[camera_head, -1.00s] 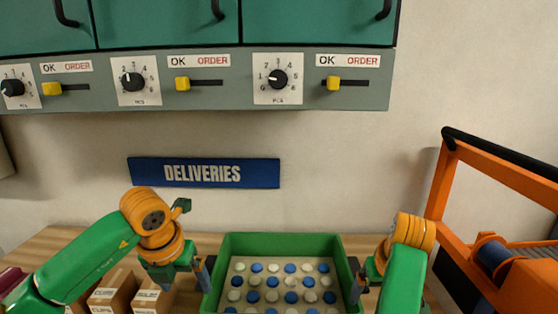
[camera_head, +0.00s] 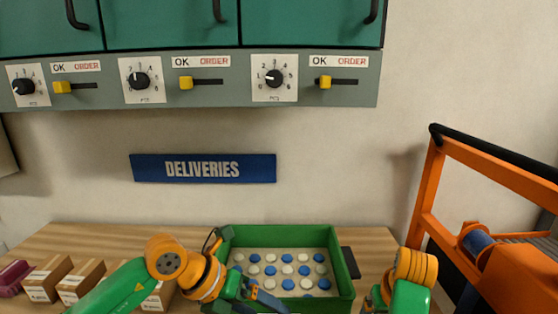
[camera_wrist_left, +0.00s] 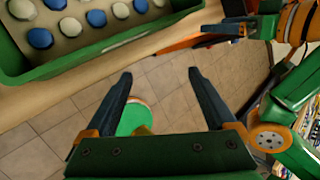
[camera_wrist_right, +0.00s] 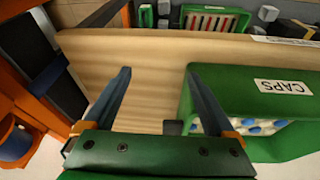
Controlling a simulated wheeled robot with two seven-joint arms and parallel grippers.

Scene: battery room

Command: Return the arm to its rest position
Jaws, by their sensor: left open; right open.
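My left gripper (camera_head: 262,298) is open and empty, low in front of the green crate (camera_head: 342,272). In the left wrist view its fingers (camera_wrist_left: 160,73) are spread over the tiled floor, with the crate (camera_wrist_left: 100,48) apart at the upper left. My right gripper (camera_head: 374,298) is low, right of the crate. In the right wrist view its fingers (camera_wrist_right: 158,72) are open with nothing between them. The crate's CAPS-labelled wall (camera_wrist_right: 240,85) is to the right there. The crate stands on the wooden table and holds blue and white caps.
Cardboard boxes (camera_head: 48,276) and a dark red item (camera_head: 12,278) lie on the table's left. An orange frame (camera_head: 425,200) stands at the right. A panel with knobs and yellow sliders (camera_head: 200,95) is on the wall above.

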